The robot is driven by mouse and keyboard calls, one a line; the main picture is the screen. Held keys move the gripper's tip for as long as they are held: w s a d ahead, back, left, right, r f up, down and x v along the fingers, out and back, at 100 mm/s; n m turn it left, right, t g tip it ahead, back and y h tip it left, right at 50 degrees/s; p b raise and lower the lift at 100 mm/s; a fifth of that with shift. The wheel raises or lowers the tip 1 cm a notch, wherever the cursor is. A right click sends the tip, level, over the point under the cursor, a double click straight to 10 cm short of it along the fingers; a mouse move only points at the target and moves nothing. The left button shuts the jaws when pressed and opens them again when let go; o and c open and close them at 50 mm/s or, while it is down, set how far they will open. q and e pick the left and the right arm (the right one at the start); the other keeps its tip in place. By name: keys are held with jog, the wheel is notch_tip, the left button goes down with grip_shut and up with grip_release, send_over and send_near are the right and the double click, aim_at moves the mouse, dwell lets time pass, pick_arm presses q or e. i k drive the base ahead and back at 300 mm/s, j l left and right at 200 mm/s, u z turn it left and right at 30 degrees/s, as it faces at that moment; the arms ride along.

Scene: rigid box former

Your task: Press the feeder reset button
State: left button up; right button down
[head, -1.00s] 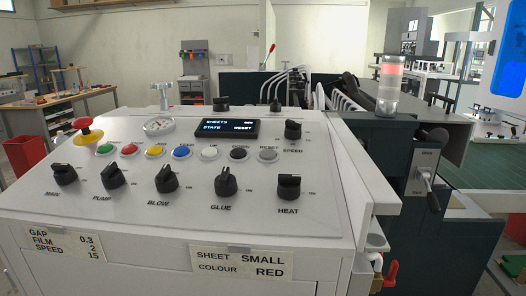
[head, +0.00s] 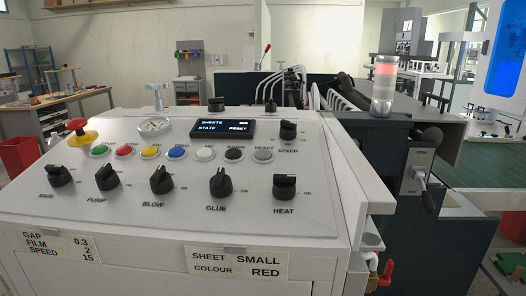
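The feeder's white sloped control panel (head: 130,205) fills the front of the head view. A row of round push buttons runs across it: green, red, yellow, blue, white, black and grey. The grey button (head: 263,155) is at the right end of the row, and its small label appears to read RESET. The dark display (head: 223,129) above the row shows SHEETS and STATE RESET. Neither of my grippers is in view.
A red emergency knob (head: 77,125) on a yellow base sits at the panel's left. Several black rotary knobs, including the HEAT knob (head: 285,188), stand below the buttons. The SPEED knob (head: 288,130) is close above the grey button. A signal tower (head: 385,70) glows red at right.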

aim_at(263, 153)
jog(key=j+z, duration=0.15)
jog(key=j, duration=0.3)
jog(key=j+z, duration=0.15)
jog(key=j, duration=0.3)
jog(key=k+j+z, duration=0.15)
jog(key=j, duration=0.25)
jog(key=k+j+z, duration=0.2)
jog(key=j, duration=0.25)
jog(key=j+z, duration=0.15)
jog(key=j, duration=0.3)
